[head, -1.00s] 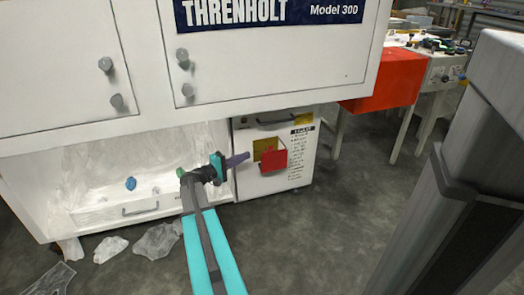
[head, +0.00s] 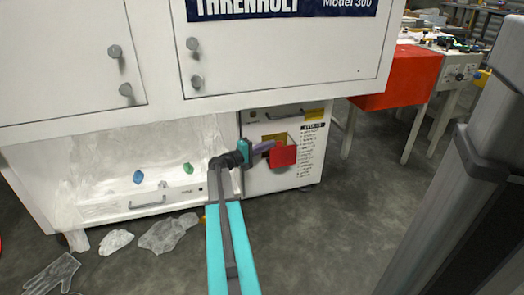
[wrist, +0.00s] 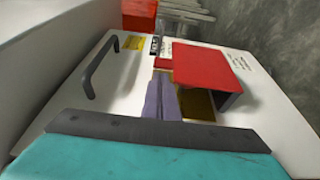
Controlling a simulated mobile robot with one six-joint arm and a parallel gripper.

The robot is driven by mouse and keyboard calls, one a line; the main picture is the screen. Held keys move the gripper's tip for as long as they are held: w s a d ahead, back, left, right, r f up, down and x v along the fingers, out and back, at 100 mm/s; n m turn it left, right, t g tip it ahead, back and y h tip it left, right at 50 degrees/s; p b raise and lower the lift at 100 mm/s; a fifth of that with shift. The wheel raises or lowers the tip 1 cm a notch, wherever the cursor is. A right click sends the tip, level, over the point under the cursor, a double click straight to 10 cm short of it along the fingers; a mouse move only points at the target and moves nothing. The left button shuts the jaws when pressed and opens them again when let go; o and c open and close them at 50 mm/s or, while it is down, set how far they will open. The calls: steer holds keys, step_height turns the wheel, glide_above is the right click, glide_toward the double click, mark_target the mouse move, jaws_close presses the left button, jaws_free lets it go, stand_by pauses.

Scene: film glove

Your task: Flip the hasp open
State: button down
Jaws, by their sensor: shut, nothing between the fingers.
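The hasp shows as a red plate (head: 283,156) on the front of a white cabinet door, over a yellow plate (head: 273,137). In the wrist view the red plate (wrist: 212,66) stands out from the door, with a dark bent edge at its right end and part of the yellow plate (wrist: 199,103) behind it. My gripper (head: 268,147) is shut and empty, its purple fingers at the left side of the red plate. In the wrist view the fingertips (wrist: 162,80) lie close beside the plate's left edge, over the yellow area. I cannot tell whether they touch it.
A dark handle (wrist: 99,66) stands out from the door, left of the fingers in the wrist view. An open bay (head: 120,170) with blue and green pieces is to the left. Crumpled clear gloves (head: 168,233) lie on the floor. A red-fronted bench (head: 400,80) stands at the right.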

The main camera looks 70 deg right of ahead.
steer(key=shift+s+d, duration=0.35)
steer(key=shift+d, duration=0.2)
